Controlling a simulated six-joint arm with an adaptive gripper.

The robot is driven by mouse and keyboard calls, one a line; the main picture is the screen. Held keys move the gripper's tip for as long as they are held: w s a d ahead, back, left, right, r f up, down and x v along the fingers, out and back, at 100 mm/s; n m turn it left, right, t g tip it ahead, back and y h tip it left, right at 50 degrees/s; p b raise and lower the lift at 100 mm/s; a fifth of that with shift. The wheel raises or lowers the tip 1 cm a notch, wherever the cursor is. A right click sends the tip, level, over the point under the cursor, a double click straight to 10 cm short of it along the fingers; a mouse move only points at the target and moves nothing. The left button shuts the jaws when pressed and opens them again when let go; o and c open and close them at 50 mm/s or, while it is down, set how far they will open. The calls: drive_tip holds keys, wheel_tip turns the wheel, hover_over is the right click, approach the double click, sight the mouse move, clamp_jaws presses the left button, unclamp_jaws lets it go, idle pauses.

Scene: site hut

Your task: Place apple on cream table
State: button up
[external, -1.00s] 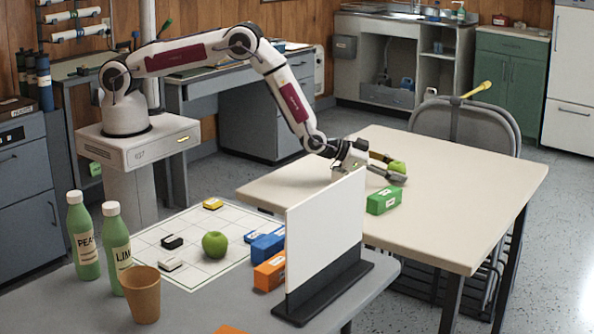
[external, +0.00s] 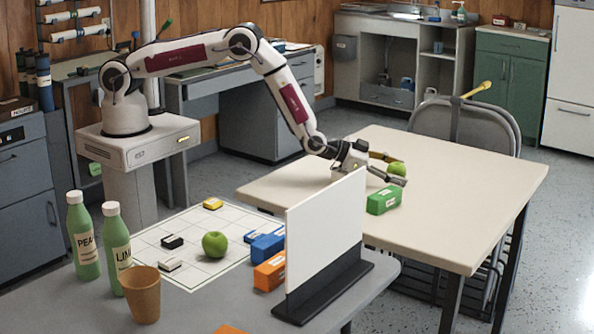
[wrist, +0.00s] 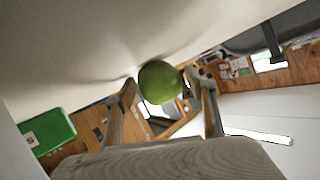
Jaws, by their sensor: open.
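A green apple (external: 397,169) is at the cream table (external: 455,205), just behind the green block (external: 384,199). It appears to rest on the tabletop. My gripper (external: 401,172) is open, with its fingers around the apple, one on each side. In the wrist view the apple (wrist: 160,82) lies between the spread fingertips, close to the pale tabletop (wrist: 75,45); I cannot tell whether a finger still touches it. A second green apple (external: 214,245) sits on the white gridded mat (external: 198,277) on the grey table.
Orange (external: 270,272) and blue (external: 266,246) blocks, bottles (external: 84,240) and a brown cup (external: 141,295) stand on the grey table. The cream table's right side is clear.

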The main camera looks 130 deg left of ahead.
drive_tip(key=shift+r, duration=0.15)
drive_tip(key=shift+v, duration=6)
